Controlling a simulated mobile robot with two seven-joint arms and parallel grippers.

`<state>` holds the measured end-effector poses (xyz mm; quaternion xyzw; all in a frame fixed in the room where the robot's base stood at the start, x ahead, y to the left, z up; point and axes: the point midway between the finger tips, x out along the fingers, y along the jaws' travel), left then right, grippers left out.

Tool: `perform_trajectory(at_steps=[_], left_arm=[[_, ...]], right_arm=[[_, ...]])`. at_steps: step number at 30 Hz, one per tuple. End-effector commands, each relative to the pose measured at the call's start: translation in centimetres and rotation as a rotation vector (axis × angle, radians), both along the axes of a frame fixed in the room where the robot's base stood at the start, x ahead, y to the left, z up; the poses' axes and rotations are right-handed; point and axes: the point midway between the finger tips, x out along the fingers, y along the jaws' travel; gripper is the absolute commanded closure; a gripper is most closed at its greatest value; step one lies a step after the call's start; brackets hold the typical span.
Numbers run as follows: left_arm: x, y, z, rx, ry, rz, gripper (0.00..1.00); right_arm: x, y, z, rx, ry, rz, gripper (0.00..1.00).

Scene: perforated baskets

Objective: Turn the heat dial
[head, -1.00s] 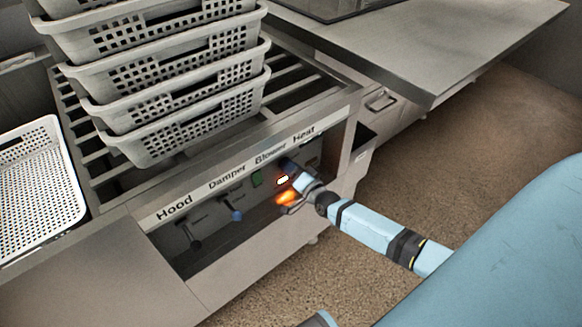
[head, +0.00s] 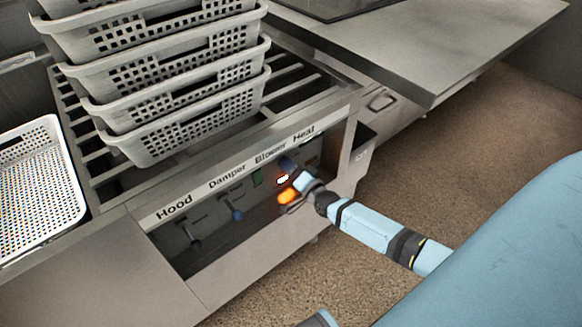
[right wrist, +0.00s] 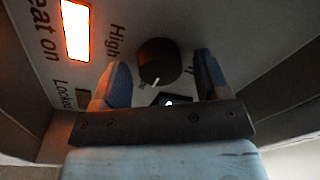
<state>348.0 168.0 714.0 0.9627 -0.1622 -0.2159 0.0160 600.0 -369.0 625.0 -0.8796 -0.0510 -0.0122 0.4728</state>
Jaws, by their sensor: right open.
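The heat dial (right wrist: 160,62) is a round black knob with a pale pointer mark, seen in the right wrist view. The word "High" is printed to its left on the grey panel. My right gripper (right wrist: 162,78) is open, with one blue-tipped finger on each side of the dial. I cannot tell whether either finger touches it. In the head view, my right gripper (head: 297,188) reaches into the recessed panel below the "Heat" label, and the dial is not clearly visible there. My left gripper is not in view.
A lit orange-white indicator (right wrist: 76,30) beside "Heat on" glows near the dial. Hood (head: 190,238) and damper (head: 234,208) levers sit left in the recess. Stacked perforated baskets (head: 185,115) stand on the slatted top above. Floor at right is clear.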

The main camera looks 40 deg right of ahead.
Motion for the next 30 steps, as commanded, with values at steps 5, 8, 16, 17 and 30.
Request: perform_trajectory(at_steps=[5, 8, 16, 17, 30], left_arm=[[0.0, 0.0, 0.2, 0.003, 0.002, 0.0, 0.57], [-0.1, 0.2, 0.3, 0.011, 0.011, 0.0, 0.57], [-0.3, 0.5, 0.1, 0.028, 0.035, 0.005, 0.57], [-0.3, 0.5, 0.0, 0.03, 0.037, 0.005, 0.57], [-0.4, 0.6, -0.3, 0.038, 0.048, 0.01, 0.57]], right_arm=[[-1.0, -0.1, 0.0, 0.0, 0.001, 0.0, 0.32], [-2.7, -0.2, -0.1, -0.001, 0.003, 0.0, 0.32], [-8.9, -0.7, -0.5, 0.001, 0.003, 0.001, 0.32], [-9.5, -0.8, -0.6, 0.0, 0.004, 0.0, 0.32], [-13.8, -1.1, -1.0, 0.0, 0.0, 0.0, 0.32]])
